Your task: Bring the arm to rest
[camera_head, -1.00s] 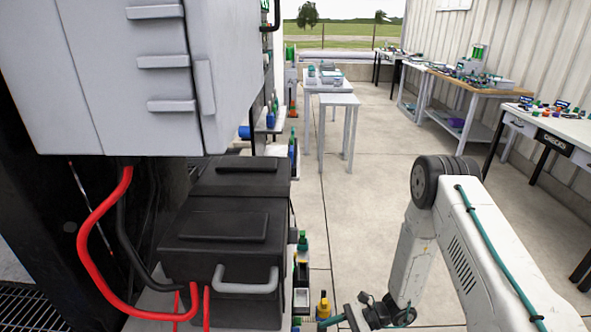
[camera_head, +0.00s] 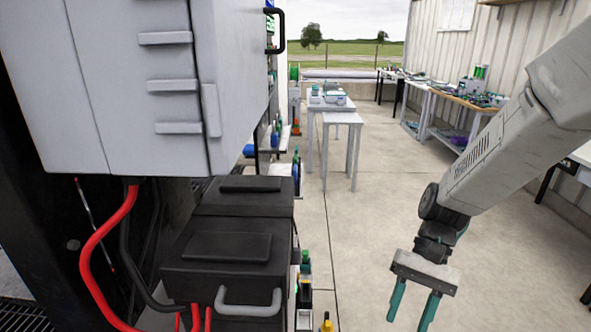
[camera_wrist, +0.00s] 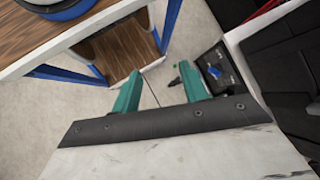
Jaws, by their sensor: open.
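My gripper (camera_head: 413,307) hangs at the lower right of the head view, below my white arm. Its two teal fingers are spread apart and point down, with nothing between them. In the wrist view my gripper (camera_wrist: 160,92) also shows open and empty, with concrete floor beyond the fingertips. It is clear of the black boxes to its left in the head view.
A grey cabinet (camera_head: 115,70) and black lidded boxes (camera_head: 225,250) with a red cable (camera_head: 100,245) stand at left. Small tables (camera_head: 342,119) are farther back. In the wrist view, a wood-topped table (camera_wrist: 50,35) is close at upper left. Floor (camera_head: 370,215) is clear mid-view.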

